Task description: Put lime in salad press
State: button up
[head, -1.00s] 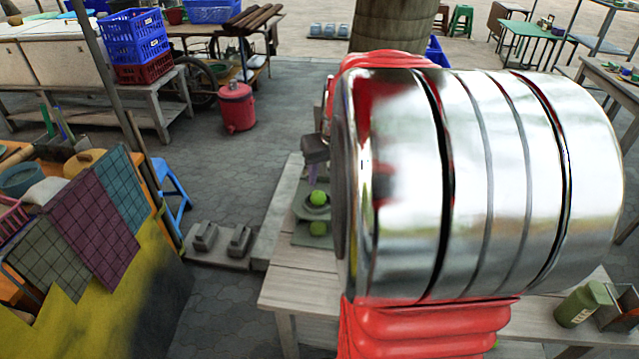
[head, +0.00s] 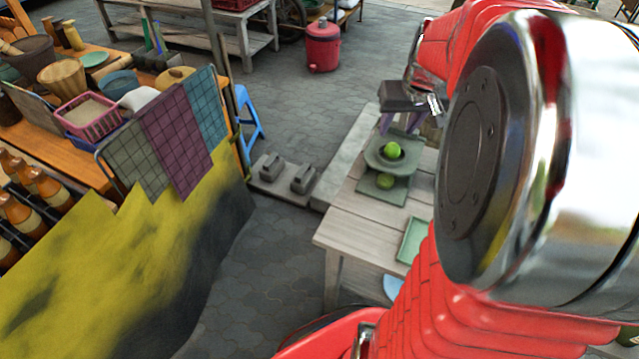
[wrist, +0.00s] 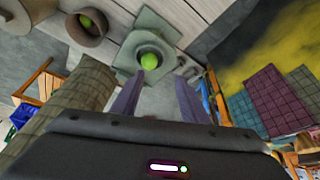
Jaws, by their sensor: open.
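A bright green lime (head: 392,150) rests in a shallow grey-green dish (head: 372,162) on the wooden table. The lime also shows in the wrist view (wrist: 149,61), near the gap between my fingertips. Below the dish in the head picture, a second round green thing (head: 385,181) sits on a square green base (head: 383,194). My gripper (head: 398,130) is open and empty, its purple-grey fingers pointing down close above the lime. Both fingers show in the wrist view (wrist: 158,88), apart. A round brownish vessel (wrist: 70,33) there holds something green (wrist: 85,20). I cannot tell which thing is the salad press.
A green tray (head: 412,240) lies nearer on the table, partly behind my arm. My arm hides the table's right side. Two dark grey blocks (head: 287,172) sit on a low slab left of the table. A cloth-hung stall (head: 175,150) stands further left, across open paving.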

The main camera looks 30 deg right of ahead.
jog(key=s+a+r+n, duration=0.2)
jog(key=a+r, duration=0.1)
jog(key=a, duration=1.2)
jog(key=s+a+n+t+y, duration=0.1)
jog(key=s+a+n, duration=0.1)
jog(key=s+a, duration=0.7)
jog(key=a, duration=0.4)
jog(key=shift+s+a+n+y, duration=0.2)
jog(key=shift+s+n+y, duration=0.05)
jog(key=shift+n+y, duration=0.15)
jog(key=shift+d, duration=0.1)
